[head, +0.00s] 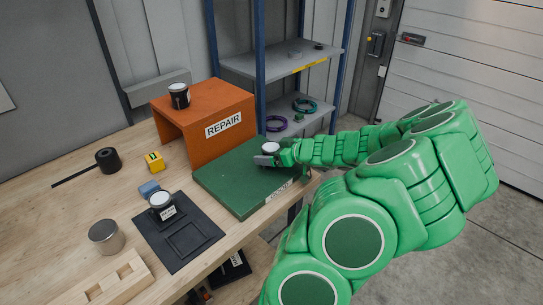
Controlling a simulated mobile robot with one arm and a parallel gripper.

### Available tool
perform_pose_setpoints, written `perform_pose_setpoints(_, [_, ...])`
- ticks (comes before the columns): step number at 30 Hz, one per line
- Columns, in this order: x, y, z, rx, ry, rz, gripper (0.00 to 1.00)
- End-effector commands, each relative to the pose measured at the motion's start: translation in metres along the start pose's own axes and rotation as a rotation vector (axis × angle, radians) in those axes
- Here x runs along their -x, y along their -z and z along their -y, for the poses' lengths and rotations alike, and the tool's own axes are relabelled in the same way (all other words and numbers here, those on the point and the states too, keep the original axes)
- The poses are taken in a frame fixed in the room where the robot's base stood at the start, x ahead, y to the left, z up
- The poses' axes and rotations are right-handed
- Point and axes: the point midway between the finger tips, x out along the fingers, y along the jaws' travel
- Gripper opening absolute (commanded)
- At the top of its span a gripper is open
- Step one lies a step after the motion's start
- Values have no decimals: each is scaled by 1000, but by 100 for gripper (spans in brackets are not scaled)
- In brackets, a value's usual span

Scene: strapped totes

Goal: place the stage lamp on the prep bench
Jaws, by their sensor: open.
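Three dark round pieces with pale tops could be stage lamps; I cannot tell which one the task names. One (271,148) is at my gripper (266,157), at the far right part of a low green platform (235,183). My gripper is open there, with a grey finger showing beside the piece; contact is unclear. A second piece (180,97) stands upright on an orange riser marked REPAIR (190,105). A third (161,205) stands in a black two-recess tray (205,240). The green platform's front label is partly unreadable, so I cannot confirm which surface is the prep bench.
The wooden tabletop (60,215) holds a mallet-like black tool (107,160), a yellow cube (154,162), a blue block (149,188), a metal can (106,237) and a slotted wooden block (110,285). A blue-framed shelf (290,62) stands behind. The green platform's middle is clear.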

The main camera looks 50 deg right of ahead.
Motion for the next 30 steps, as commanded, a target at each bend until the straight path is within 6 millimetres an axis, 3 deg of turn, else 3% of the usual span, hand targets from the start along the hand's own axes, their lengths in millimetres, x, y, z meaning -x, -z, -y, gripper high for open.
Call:
perform_pose_setpoints(2, [0,0,0,0,0,0,90])
perform_pose_setpoints(15, [0,0,0,0,0,0,23])
perform_pose_setpoints(23, [1,1,0,1,0,0,22])
perform_pose_setpoints(30, [7,18,0,3,0,-1,22])
